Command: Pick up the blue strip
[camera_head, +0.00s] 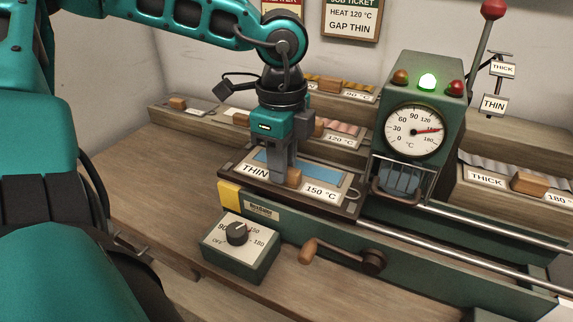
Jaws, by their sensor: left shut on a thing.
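The blue strip (326,176) lies flat in a dark-framed tray labelled THIN and 150 °C, in the middle of the head view. A small wooden block (293,177) sits on it. My left gripper (284,177) points straight down over the strip, with its fingers shut at the wooden block. The fingers hide part of the strip and block. Whether the strip is lifted at all cannot be told. My right gripper is not in view.
A green machine with a round gauge (414,131) and a lit green lamp (427,81) stands right of the tray. A knob box (240,248) and a crank (345,255) are in front. Other strip trays with wooden blocks (529,183) lie behind and right.

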